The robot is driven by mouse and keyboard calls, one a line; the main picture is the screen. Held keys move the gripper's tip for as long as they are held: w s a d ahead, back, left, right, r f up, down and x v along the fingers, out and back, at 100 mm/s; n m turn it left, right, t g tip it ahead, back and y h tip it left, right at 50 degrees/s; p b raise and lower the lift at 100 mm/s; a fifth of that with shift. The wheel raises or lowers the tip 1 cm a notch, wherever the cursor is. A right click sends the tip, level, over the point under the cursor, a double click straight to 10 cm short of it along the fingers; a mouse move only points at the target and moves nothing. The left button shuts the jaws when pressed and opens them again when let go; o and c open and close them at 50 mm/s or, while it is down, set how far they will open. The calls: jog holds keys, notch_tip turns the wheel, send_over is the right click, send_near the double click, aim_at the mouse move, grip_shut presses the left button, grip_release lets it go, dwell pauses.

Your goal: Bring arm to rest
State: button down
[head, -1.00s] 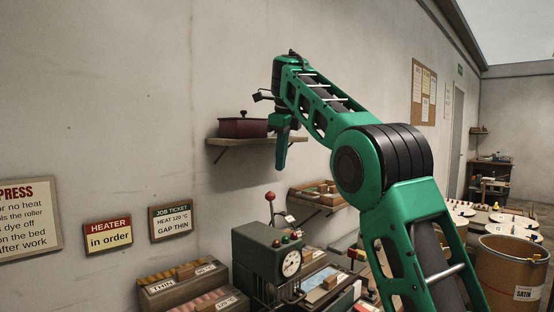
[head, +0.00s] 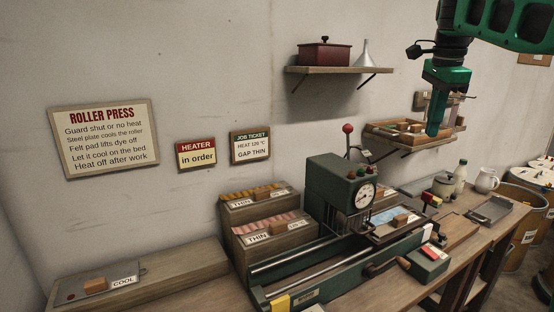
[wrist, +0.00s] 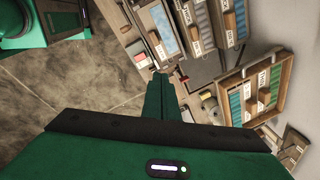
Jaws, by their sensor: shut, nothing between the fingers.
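My green gripper (head: 433,132) hangs with its fingers pointing down at the upper right of the head view, in front of the wooden wall tray. Its fingers are together with nothing between them. In the wrist view the closed fingers (wrist: 162,78) reach out over the bench and floor, apart from everything there. My green arm comes in from the top right corner of the head view; the rest of it is out of the picture.
The roller press (head: 338,190) with its dial and red-knobbed lever stands on the bench below and left of my gripper. A shelf (head: 340,70) holds a red box (head: 324,55) and a funnel (head: 365,53). A wooden tray (head: 390,138) is close by my gripper. A jug (head: 486,180) stands right.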

jog(key=s+f+n, duration=0.4)
jog(key=s+f, duration=0.5)
jog(key=s, duration=0.3)
jog(key=s+d+f+n+g, duration=0.1)
jog(key=s+f+n, duration=0.3)
jog(key=s+f, duration=0.6)
jog(key=s+f+n+g+y, duration=0.1)
jog(key=s+f+n, duration=0.3)
jog(key=s+f, duration=0.5)
jog(key=s, duration=0.6)
jog(key=shift+d+f+n, duration=0.15)
jog(key=shift+d+n, duration=0.25)
jog(key=shift+w+f, duration=0.2)
jog(key=shift+w, duration=0.35)
